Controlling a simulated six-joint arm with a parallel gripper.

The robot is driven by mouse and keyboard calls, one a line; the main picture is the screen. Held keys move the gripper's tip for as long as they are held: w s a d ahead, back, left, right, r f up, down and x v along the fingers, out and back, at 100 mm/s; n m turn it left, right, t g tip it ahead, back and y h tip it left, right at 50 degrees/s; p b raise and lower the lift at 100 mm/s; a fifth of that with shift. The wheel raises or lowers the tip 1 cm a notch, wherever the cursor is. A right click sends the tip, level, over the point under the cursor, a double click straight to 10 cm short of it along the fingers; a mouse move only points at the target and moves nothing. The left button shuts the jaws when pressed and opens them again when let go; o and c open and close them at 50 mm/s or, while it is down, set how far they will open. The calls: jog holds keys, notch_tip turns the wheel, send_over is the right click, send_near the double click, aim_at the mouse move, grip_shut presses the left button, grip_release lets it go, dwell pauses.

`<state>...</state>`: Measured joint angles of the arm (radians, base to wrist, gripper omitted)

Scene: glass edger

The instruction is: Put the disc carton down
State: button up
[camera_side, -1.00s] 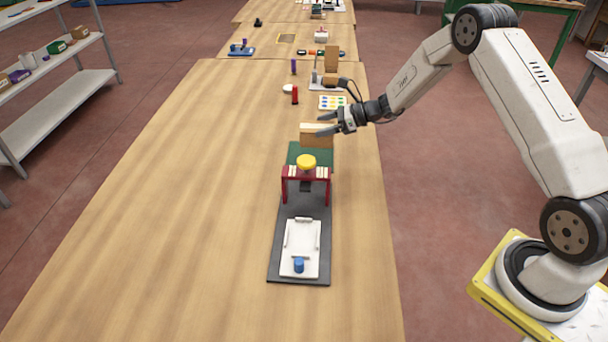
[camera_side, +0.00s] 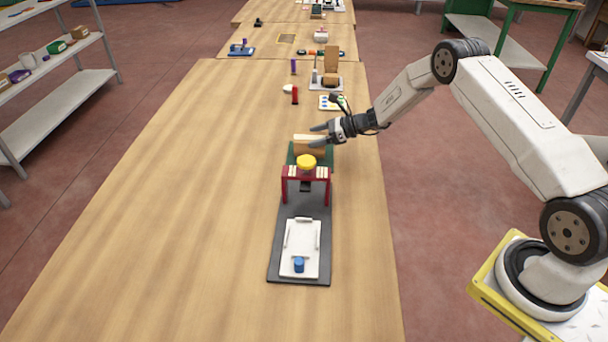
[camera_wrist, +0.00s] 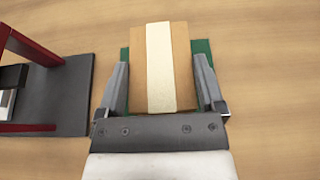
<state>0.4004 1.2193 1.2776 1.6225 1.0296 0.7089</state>
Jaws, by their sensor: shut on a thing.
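The disc carton (camera_side: 307,145) is a tan box with a pale stripe along its top. It is at the green mat (camera_side: 293,154), behind the red frame. In the wrist view the carton (camera_wrist: 181,60) lies between the two fingers of my gripper (camera_wrist: 162,85), with green mat (camera_wrist: 203,48) showing on both sides of it. My gripper (camera_side: 321,134) is shut on the carton from above and from the right. I cannot tell whether the carton's underside touches the mat.
A red frame (camera_side: 284,188) with a yellow knob (camera_side: 306,161) stands just in front of the mat, on a dark base (camera_side: 284,265). The wooden table to the left is clear.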

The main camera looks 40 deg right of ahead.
jog(key=shift+f, duration=0.75)
jog(key=shift+f, duration=0.1)
jog(key=o, duration=1)
jog(key=shift+c, duration=0.2)
jog(key=shift+s+d+r, duration=0.25)
jog(key=shift+d+r, duration=0.05)
jog(key=shift+d, duration=0.05)
jog(key=v, duration=1.1)
jog(key=shift+s, duration=0.1)
